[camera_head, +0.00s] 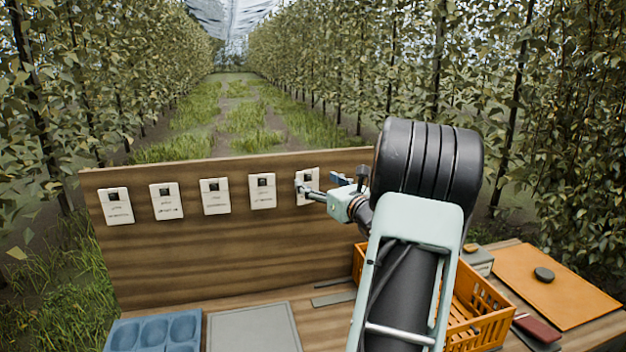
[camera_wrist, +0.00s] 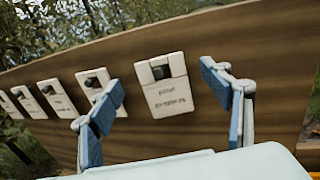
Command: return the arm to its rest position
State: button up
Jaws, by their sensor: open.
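My gripper (camera_head: 322,186) is at the right end of the row of white cards on the wooden board, just in front of the rightmost card (camera_head: 308,192). In the wrist view my gripper (camera_wrist: 165,88) shows its two blue finger pads spread wide apart with nothing between them. The rightmost card is seen beyond the gap between them, upright on the board (camera_wrist: 230,50). I cannot tell from these views whether a finger touches the card or the board. My arm reaches up from the bottom of the head view and hides part of the table behind it.
An orange crate (camera_head: 489,309) stands right of and behind my arm. A blue tray with hollows (camera_head: 112,338) and a grey mat (camera_head: 252,328) lie at the front left. An orange board (camera_head: 570,290) with a dark round object (camera_head: 544,274) lies at the right. Leafy tree rows stand beyond.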

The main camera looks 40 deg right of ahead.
jog(key=v, duration=0.8)
jog(key=shift+s, duration=0.25)
